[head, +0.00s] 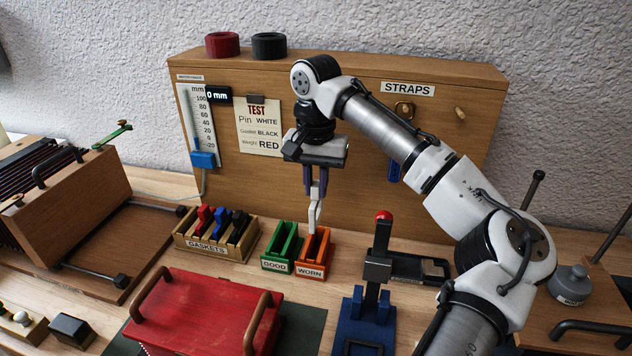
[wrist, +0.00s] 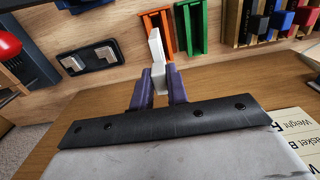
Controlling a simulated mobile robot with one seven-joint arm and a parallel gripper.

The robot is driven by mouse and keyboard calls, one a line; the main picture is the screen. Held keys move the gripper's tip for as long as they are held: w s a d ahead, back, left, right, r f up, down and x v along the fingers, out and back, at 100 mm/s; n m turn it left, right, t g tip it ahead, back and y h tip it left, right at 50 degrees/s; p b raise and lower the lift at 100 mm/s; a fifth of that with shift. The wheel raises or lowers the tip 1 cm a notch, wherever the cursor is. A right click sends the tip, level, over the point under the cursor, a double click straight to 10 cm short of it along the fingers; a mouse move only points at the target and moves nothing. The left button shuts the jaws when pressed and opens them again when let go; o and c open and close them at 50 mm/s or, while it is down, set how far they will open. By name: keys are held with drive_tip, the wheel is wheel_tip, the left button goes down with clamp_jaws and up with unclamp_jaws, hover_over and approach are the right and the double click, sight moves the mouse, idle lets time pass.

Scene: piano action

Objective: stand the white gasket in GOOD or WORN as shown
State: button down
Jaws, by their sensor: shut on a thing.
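My gripper (head: 316,190) has its purple fingers pointing down and shut on the white gasket (head: 315,216). The gasket hangs upright below the fingers, its lower end at the back of the orange WORN holder (head: 311,270) in the head view. I cannot tell whether that end is above the holder or slightly inside it. The green GOOD holder (head: 278,263) stands just left of WORN and looks empty.
The GASKETS rack (head: 207,252) holds red, blue and black gaskets, left of GOOD. A test card (head: 262,125) reads pin white, gasket black, weight red. A gauge display (head: 217,95) reads 0 mm. A red-knobbed lever (head: 380,250) stands right of WORN; a red box (head: 215,310) lies in front.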

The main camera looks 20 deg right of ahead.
sight(316, 218)
wheel_tip(316, 218, down, 4)
drive_tip(key=b, duration=0.3)
drive_tip(key=shift+f, duration=0.9)
drive_tip(key=shift+s+a+f+p, duration=0.1)
drive_tip(key=shift+s+a+p, duration=0.05)
drive_tip(key=shift+p, duration=0.15)
idle(0.5)
drive_tip(key=shift+f, duration=1.1)
idle(0.9)
drive_tip(key=shift+s+f+b, duration=0.1)
drive_tip(key=shift+f+b, duration=0.05)
drive_tip(key=shift+b, duration=0.15)
